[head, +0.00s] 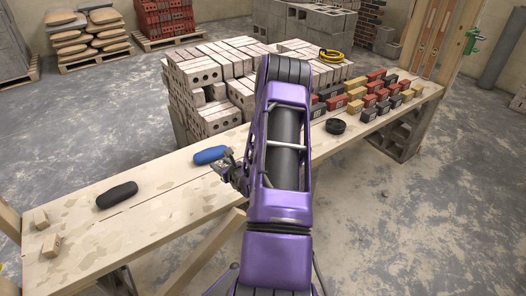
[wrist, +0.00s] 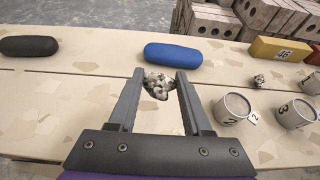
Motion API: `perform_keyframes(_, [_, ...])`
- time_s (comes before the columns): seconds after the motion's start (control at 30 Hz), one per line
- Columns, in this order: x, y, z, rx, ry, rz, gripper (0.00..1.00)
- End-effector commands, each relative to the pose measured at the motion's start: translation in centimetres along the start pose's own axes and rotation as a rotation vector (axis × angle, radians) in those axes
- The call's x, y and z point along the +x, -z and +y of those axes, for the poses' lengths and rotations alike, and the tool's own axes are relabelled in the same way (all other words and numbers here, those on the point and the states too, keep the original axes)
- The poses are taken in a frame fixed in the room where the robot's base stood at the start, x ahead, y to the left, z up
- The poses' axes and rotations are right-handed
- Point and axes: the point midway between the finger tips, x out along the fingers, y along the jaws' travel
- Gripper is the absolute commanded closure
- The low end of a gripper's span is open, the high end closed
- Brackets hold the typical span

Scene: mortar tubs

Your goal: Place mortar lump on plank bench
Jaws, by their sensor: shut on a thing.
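A grey-and-white speckled mortar lump (wrist: 158,86) sits between the fingertips of my gripper (wrist: 158,76), which is shut on it. The plank bench (wrist: 60,110) lies below, pale with darker patches; it crosses the head view (head: 160,205). I cannot tell whether the lump touches the planks. In the head view my gripper (head: 228,170) is over the bench, just right of the blue rounded bar, and the lump cannot be made out there. A second small speckled lump (wrist: 259,81) lies on the bench to the right in the wrist view.
A blue bar (wrist: 173,54) lies just beyond my fingertips, a black bar (wrist: 29,46) farther left. Grey tubs numbered 2 (wrist: 232,107) and 3 (wrist: 294,113) stand at right, near a yellow block (wrist: 280,50). Stacked bricks (head: 215,75) stand behind the bench. The bench's left part is mostly clear.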

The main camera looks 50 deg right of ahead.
Motion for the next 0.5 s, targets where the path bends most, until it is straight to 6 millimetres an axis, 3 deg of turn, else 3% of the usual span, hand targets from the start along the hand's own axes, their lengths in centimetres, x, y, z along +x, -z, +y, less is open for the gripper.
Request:
perform_keyframes(0.3, [2.0, 4.8, 0.1, 0.000, -0.002, 0.000, 1.00])
perform_keyframes(0.5, [2.6, 6.2, 0.1, -0.001, -0.003, 0.000, 1.00])
